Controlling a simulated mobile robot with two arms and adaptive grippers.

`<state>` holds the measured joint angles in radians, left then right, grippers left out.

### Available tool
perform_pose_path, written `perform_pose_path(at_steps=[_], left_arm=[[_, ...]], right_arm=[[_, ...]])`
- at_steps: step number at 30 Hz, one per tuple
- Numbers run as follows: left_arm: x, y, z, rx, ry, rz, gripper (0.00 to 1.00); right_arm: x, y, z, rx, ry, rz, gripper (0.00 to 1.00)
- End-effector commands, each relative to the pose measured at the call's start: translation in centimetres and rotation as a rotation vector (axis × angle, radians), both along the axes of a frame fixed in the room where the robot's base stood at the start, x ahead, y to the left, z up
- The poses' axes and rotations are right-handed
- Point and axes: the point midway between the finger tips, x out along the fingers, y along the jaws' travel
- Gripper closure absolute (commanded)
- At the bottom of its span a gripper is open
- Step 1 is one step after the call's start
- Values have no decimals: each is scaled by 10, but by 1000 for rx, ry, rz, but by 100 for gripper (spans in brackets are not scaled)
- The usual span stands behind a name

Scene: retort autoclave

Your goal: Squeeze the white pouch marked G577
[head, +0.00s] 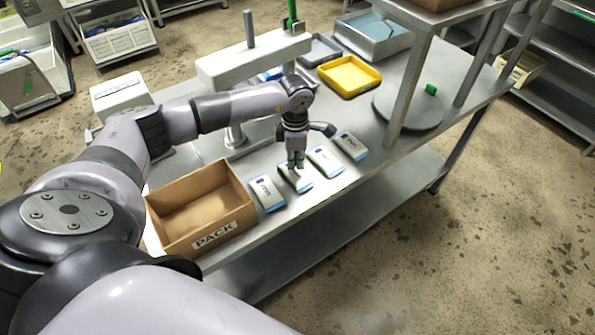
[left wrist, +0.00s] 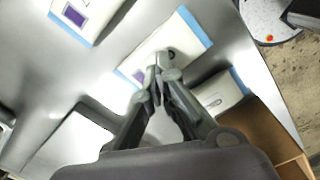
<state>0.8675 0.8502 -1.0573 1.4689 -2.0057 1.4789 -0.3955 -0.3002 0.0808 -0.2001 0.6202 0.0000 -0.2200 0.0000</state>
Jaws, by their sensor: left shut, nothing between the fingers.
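Several white pouches with blue ends lie in a row along the front of the steel table. Their markings are too small to read, so I cannot tell which is G577. My left gripper (head: 296,164) points down at the second pouch from the left (head: 304,184), partly hiding it. In the left wrist view the closed fingertips (left wrist: 164,62) are over the middle of this pouch (left wrist: 181,37), touching or just above it. The fingers hold nothing. Other pouches are the leftmost (head: 267,193), the third (head: 325,161) and the rightmost (head: 350,145). My right gripper is not in view.
An open cardboard box marked PACK (head: 212,236) stands left of the pouches. A yellow tray (head: 350,93) and a grey tray (head: 319,51) lie behind. A round grey plate (head: 408,115) and shelf posts stand to the right. The table's front edge is close to the pouches.

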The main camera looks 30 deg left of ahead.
Motion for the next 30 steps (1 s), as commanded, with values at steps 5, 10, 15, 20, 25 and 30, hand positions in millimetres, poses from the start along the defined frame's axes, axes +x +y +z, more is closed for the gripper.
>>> perform_pose_path(at_steps=[5,10,15,20,25,30], left_arm=[[0,0,0,0,0,0,100],[0,0,0,0,0,0,100],[0,0,0,0,0,0,100],[0,0,-2,0,0,0,100],[0,0,-6,0,0,0,100],[0,0,-11,0,0,0,100]], right_arm=[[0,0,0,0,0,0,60],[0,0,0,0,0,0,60],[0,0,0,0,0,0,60],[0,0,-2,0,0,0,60],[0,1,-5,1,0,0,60],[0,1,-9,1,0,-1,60]])
